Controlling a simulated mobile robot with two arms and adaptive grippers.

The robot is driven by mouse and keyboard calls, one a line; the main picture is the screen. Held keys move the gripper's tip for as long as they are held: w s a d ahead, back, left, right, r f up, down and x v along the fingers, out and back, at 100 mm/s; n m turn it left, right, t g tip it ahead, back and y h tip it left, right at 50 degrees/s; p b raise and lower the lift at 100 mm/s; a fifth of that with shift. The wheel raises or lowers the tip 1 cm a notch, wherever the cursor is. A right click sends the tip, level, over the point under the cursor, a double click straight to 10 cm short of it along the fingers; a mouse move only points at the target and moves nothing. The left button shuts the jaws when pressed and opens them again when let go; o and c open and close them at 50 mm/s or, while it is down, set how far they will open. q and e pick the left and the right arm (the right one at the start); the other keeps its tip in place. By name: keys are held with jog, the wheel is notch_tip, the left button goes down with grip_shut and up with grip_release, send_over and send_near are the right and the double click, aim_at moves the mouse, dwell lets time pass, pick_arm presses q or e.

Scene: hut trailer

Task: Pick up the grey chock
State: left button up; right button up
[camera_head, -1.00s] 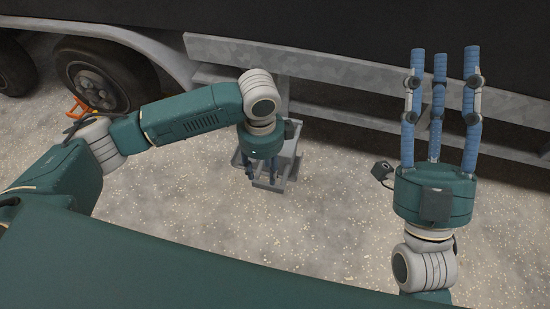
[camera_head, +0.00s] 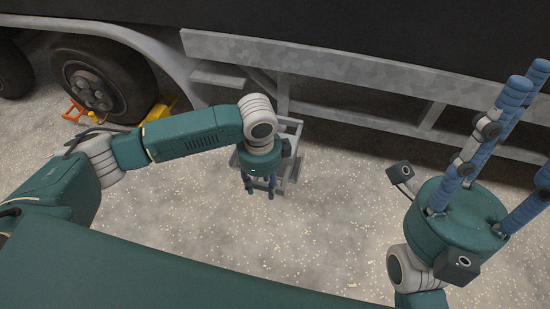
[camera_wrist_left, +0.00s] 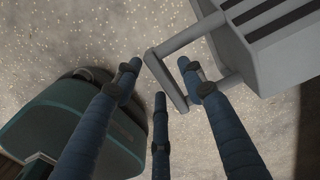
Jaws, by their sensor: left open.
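The grey chock (camera_head: 291,165) stands on the ground below the trailer's side rail, partly hidden behind my left gripper (camera_head: 260,189). In the left wrist view the chock (camera_wrist_left: 262,50) shows at the upper right as a grey block with dark slots and a bar handle (camera_wrist_left: 166,80). My left gripper (camera_wrist_left: 160,76) is open, with its blue fingers spread around the handle's end. It does not hold the handle, and I cannot tell whether a finger touches it. My right gripper (camera_head: 530,130) is open and empty at the right, fingers pointing up and partly out of frame.
The trailer's side rail (camera_head: 330,72) runs across the back above the chock. A trailer wheel (camera_head: 98,80) stands at the upper left, with a yellow chock (camera_head: 160,108) and an orange object (camera_head: 75,108) beside it. The speckled ground (camera_head: 300,240) in front is clear.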

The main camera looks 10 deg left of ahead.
pick_arm(q)
notch_tip(320, 180, down, 3)
jog(key=shift+r+b, duration=0.2)
jog(key=shift+b, duration=0.15)
grip_shut()
jog(key=shift+r, duration=0.1)
jog(key=shift+r, duration=0.15)
